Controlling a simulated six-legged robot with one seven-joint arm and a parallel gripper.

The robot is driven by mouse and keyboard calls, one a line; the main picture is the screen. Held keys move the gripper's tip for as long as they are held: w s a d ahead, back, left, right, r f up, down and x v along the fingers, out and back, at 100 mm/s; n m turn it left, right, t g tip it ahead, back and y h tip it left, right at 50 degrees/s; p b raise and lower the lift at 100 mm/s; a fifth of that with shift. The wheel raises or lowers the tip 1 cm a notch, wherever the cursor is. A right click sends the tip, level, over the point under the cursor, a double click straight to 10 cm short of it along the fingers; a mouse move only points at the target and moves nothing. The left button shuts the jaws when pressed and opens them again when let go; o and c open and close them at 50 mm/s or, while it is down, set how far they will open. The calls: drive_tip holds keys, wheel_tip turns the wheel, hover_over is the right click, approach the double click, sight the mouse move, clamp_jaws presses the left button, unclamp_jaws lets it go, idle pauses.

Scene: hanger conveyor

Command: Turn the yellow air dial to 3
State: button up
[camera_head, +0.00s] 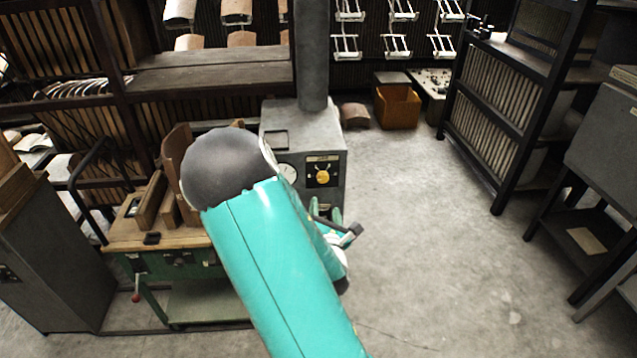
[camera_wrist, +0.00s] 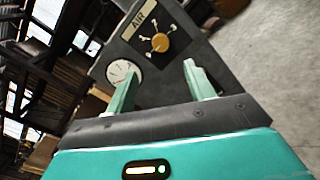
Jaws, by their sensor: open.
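The yellow air dial (camera_head: 323,177) is a round knob on a dark panel on the front of a grey machine (camera_head: 303,130). In the wrist view the dial (camera_wrist: 160,42) sits under an AIR label, with a pale pointer and small numbers around it that I cannot read surely. My gripper (camera_wrist: 160,85) is open, its two pale green fingers apart and empty. The dial shows beyond the fingertips, between them in the picture, and not touched. In the head view my gripper is mostly hidden behind my arm, low in front of the machine.
A round white gauge (camera_wrist: 123,72) is left of the dial. A wooden-topped green bench (camera_head: 190,238) stands left of the machine. A dark rack (camera_head: 510,90) stands at the right, and an orange bin (camera_head: 397,106) at the back. The floor (camera_head: 430,230) between is clear.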

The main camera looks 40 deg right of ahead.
sight(323, 180)
drive_tip(key=x, duration=1.2)
drive_tip(key=shift+d, duration=0.1)
drive_tip(key=c, duration=1)
